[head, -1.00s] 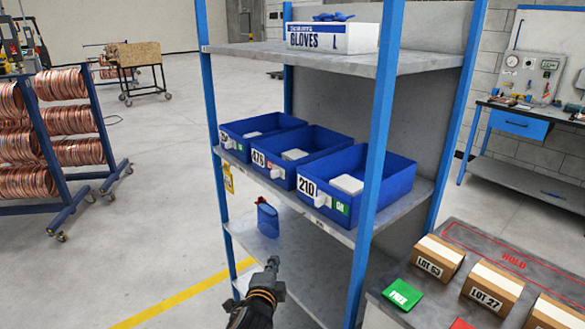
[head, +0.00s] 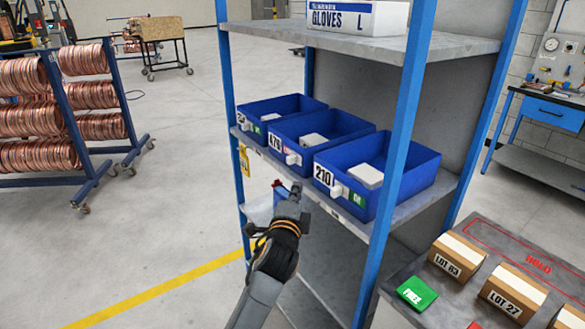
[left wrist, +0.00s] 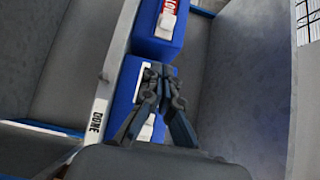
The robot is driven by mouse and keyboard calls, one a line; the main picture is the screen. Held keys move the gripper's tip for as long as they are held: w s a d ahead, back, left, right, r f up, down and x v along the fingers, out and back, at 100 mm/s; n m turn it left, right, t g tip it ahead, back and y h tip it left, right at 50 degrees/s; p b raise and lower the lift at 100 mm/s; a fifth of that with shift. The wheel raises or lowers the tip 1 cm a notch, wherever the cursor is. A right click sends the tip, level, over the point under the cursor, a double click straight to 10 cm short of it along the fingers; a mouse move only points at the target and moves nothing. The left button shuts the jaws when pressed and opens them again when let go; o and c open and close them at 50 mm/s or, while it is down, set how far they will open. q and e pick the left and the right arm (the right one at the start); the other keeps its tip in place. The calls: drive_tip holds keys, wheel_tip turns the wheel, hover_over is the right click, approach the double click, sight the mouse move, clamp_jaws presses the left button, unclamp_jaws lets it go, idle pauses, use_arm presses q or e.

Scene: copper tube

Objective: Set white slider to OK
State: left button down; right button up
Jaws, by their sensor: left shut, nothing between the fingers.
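Three blue bins stand on the middle shelf, each with a white slider on its front. My left gripper (head: 287,189) is shut and empty, in front of and below the bins. In the left wrist view its fingertips (left wrist: 158,70) overlap a blue bin front; a red label and slider (left wrist: 166,24) show above. Contact is unclear.
Blue shelf posts (head: 400,140) flank the bins; a glove box (head: 357,17) is on the top shelf. Cartons (head: 457,257) and a green card (head: 417,292) lie on a bench at right. Copper coil racks (head: 60,120) stand left. Floor left of the shelf is clear.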

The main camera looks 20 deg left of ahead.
use_arm(q)
approach(295, 161)
drive_tip(key=w+d, duration=0.2)
drive_tip(key=w, duration=0.1)
drive_tip(key=shift+w+a+p, duration=0.9)
drive_tip(key=shift+w+a, duration=0.15)
drive_tip(key=shift+w, duration=0.05)
drive_tip(key=shift+w+a, duration=0.2)
drive_tip(key=shift+a, duration=0.15)
drive_tip(key=w+a, duration=0.1)
drive_tip(key=a, duration=0.1)
drive_tip(key=w+a+b, duration=0.1)
drive_tip(key=w+a, duration=0.1)
drive_tip(key=shift+w+a, duration=0.15)
drive_tip(key=shift+w, duration=0.05)
